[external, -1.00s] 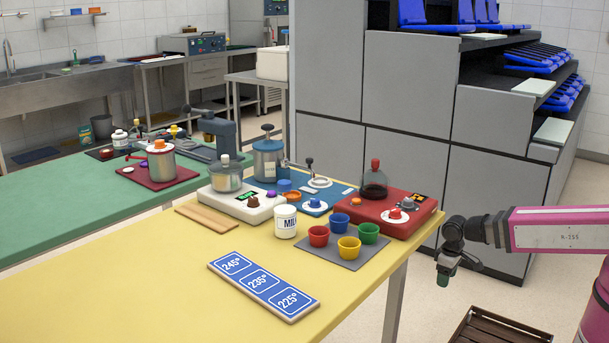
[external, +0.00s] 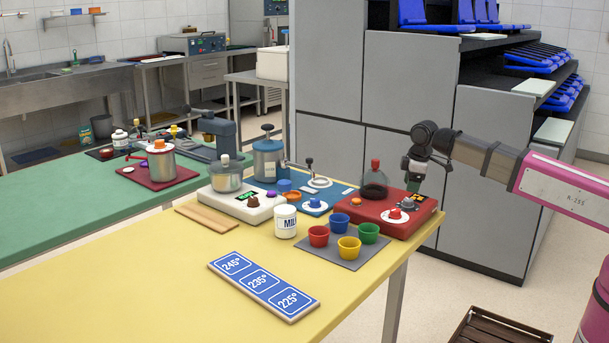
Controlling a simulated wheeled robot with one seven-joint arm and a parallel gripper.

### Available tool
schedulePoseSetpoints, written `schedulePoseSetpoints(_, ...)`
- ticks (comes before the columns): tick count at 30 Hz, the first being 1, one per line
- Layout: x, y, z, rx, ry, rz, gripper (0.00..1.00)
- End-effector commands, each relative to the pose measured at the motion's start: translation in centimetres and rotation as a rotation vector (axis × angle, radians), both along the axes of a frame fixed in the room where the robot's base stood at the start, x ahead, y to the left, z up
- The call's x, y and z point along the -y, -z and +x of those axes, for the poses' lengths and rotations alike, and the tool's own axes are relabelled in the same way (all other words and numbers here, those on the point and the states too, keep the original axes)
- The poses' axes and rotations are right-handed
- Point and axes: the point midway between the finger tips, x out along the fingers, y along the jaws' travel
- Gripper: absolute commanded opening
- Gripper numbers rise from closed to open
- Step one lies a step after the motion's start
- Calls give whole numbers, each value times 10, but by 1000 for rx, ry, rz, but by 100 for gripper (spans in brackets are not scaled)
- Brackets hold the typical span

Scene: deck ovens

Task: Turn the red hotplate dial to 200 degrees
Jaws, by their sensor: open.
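The red hotplate (external: 375,226) stands at the right end of the yellow table (external: 190,290). Its dial (external: 395,214) is a red knob on a white disc at the front. What the dial reads is too small to tell. A small display (external: 417,197) and a greyish knob (external: 408,203) are beside it. A dark flask with a red stopper (external: 375,183) sits on the hotplate. My gripper (external: 412,184) is open, pointing down, just above and behind the hotplate's right end in the picture, apart from the dial. Its fingertips are small and hard to make out.
Several coloured cups stand on a grey mat (external: 330,249) in front of the hotplate. A blue station with a white dial (external: 315,205) is to its left. A blue sign (external: 264,285) lies in front. Grey cabinets (external: 400,165) rise behind.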

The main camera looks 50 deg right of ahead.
Motion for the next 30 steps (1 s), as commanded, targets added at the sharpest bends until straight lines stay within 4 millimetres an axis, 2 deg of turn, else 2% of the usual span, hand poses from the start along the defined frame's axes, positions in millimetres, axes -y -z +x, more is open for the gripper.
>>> schedulePoseSetpoints(1, -11, -21, 7, 5, -42, -5, 61)
schedulePoseSetpoints(4, -40, -56, 9, -4, -141, -14, 61)
schedulePoseSetpoints(7, -83, -88, 3, -26, -252, -21, 61)
schedulePoseSetpoints(12, -150, -116, -19, -72, -398, -29, 61)
schedulePoseSetpoints(18, -215, -136, -49, -123, -529, -38, 61)
schedulePoseSetpoints(21, -238, -143, -62, -142, -575, -42, 61)
schedulePoseSetpoints(24, -251, -147, -70, -153, -604, -44, 61)
schedulePoseSetpoints(30, -258, -143, -75, -161, -619, -46, 61)
